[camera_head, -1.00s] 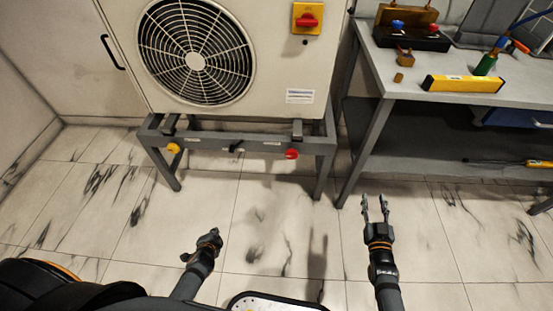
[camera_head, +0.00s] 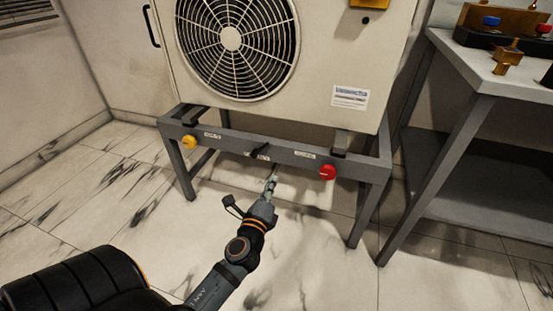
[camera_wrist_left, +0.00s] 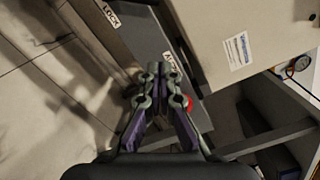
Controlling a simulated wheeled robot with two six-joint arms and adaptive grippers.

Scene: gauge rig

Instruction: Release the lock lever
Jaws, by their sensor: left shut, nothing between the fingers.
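The lock lever (camera_head: 260,151) is a small black handle at the middle of the grey stand's front rail (camera_head: 229,145). A white label sits just below it. In the left wrist view a label (camera_wrist_left: 111,14) reading LOCK shows on the rail; I cannot make out the lever there. My left gripper (camera_head: 271,181) is shut and empty. It points up at the rail, just below and slightly right of the lever in the head view, with no clear contact. Its fingertips (camera_wrist_left: 160,80) are together in the left wrist view. My right gripper is not in view.
A red knob (camera_head: 328,172) is on the rail to the right and a yellow knob (camera_head: 189,142) to the left. The fan unit (camera_head: 315,60) stands on top. A grey workbench (camera_head: 490,76) is at the right. The tiled floor in front is clear.

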